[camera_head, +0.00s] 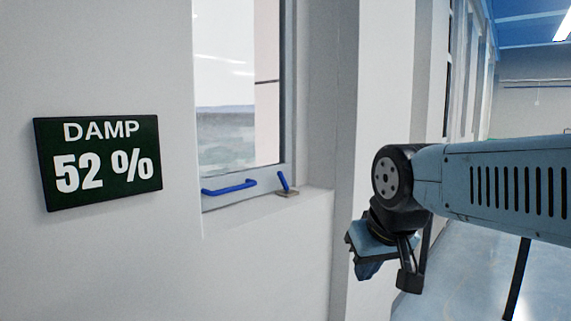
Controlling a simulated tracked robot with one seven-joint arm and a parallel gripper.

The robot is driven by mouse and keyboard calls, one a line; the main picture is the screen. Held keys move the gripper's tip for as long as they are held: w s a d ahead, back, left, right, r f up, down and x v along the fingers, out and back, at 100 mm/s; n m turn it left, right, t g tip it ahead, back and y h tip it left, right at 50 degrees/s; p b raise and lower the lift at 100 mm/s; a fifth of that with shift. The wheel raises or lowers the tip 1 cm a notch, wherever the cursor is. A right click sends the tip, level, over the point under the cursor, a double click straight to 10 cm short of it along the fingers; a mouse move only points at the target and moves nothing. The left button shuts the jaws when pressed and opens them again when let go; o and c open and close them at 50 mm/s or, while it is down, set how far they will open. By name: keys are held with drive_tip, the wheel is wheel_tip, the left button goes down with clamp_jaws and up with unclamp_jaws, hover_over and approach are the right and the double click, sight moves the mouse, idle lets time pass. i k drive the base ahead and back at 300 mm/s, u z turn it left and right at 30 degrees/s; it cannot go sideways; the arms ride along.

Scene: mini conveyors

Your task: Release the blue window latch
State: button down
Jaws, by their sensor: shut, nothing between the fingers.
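A window (236,90) in a white frame stands in the wall at the left of centre. On its bottom rail is a blue horizontal bar handle (229,187). Just right of it, a short blue lever, which looks like the latch (284,181), rises from a small grey base at the sill's inner corner. The lever leans up and to the left. My gripper (388,270) hangs at the end of my arm, right of the window and apart from the latch. It is shut and empty, though its fingertips are hard to make out.
A dark sign (98,162) reading "DAMP 52 %" is on the wall left of the window. A white wall edge (385,90) juts out between the window and my arm. Open floor (455,285) lies at the right.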

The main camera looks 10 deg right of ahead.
sight(281, 177)
drive_tip(key=i, duration=0.85)
drive_tip(key=u, duration=0.1)
